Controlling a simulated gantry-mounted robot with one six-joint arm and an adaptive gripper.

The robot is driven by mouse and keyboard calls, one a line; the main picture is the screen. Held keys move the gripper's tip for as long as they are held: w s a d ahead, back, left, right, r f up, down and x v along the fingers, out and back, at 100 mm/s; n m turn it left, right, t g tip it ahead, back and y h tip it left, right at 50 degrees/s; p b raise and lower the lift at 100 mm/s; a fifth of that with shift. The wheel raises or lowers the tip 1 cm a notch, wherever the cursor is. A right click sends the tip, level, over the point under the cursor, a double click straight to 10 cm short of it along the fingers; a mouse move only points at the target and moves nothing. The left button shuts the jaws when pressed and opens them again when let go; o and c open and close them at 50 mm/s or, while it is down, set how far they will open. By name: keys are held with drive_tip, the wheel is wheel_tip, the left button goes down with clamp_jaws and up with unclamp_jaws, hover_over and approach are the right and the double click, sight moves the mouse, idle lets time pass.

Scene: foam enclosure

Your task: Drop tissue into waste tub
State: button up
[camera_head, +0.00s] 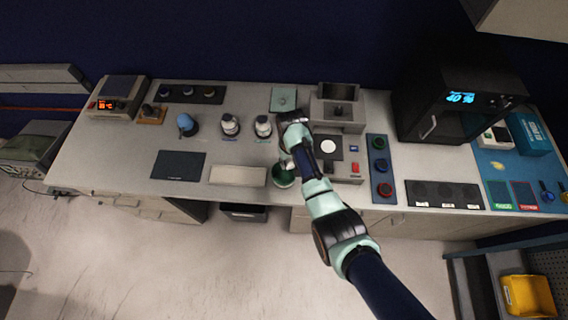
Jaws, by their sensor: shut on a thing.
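A round green tub (283,179), which looks like the waste tub, stands near the front edge of the bench, left of my forearm. My gripper (287,163) is at the tub's back rim or just above it; the exact height cannot be told. It is shut on a small pale piece, which looks like the tissue. The piece is mostly hidden and too small to make out clearly. My arm reaches in from the lower right and covers part of the bench right of the tub.
A cream tray (238,176) lies just left of the tub, and a dark mat (178,165) is farther left. Two white bottles (263,126) stand behind. A device with a white disc (329,147) is close to the right of my arm. A black oven (449,105) stands back right.

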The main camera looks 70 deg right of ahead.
wheel_tip(320, 180, down, 6)
drive_tip(key=b, duration=0.5)
drive_tip(key=shift+b, duration=0.3)
drive_tip(key=o, duration=1.2)
drive_tip(key=shift+r, duration=0.15)
wheel_tip(320, 180, up, 12)
drive_tip(key=shift+f, duration=0.1)
